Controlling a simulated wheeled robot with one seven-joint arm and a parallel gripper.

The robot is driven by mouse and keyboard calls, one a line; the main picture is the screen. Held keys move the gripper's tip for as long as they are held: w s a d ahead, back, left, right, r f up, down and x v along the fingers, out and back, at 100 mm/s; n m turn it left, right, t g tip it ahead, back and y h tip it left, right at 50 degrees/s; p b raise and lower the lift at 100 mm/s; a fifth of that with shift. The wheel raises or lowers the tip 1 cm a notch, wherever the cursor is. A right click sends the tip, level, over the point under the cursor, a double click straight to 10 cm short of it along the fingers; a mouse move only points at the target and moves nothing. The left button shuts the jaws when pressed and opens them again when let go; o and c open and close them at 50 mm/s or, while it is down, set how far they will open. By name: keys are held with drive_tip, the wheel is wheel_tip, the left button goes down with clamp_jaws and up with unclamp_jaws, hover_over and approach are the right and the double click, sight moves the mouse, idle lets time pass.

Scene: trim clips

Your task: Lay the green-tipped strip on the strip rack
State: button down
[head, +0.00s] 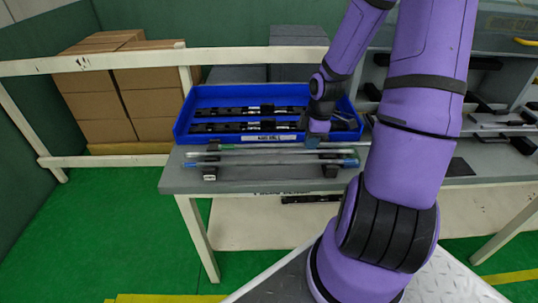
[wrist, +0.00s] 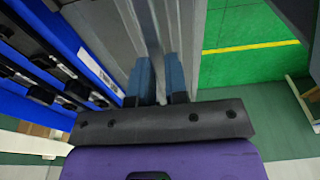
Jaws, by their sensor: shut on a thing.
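My gripper (head: 313,142) is shut on the green-tipped strip (head: 268,151), a long thin pale bar lying roughly level near the bench front. In the wrist view, the blue fingers of my gripper (wrist: 161,82) stand either side of a narrow grey strip (wrist: 148,25). The strip rack (head: 210,172) has dark supports near the left and right. A blue-tipped strip (head: 270,162) lies across the rack, in front of the held strip. I cannot tell whether the held strip touches the rack.
A blue tray (head: 182,122) with dark strips stands right behind the rack; it also shows at left in the wrist view (wrist: 92,62). Dark parts lie on the bench at right. A white rail (head: 120,62) and cardboard boxes (head: 150,95) are behind at left.

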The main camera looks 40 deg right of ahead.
drive_tip(key=shift+s+d, duration=0.25)
drive_tip(key=shift+s, duration=0.3)
drive_tip(key=shift+w+a+f, duration=0.85)
drive_tip(key=shift+w+a, duration=0.2)
drive_tip(key=shift+w, duration=1.35)
drive_tip(key=shift+w+a+f, duration=0.85)
drive_tip(key=shift+w+a, duration=0.2)
drive_tip(key=shift+w, duration=1.3)
drive_tip(key=shift+w+a+f, duration=0.85)
drive_tip(key=shift+w+a, duration=0.2)
drive_tip(key=shift+w, duration=1.35)
drive_tip(key=shift+f, duration=0.1)
drive_tip(key=c, duration=1.1)
unclamp_jaws()
drive_tip(key=shift+c, duration=0.2)
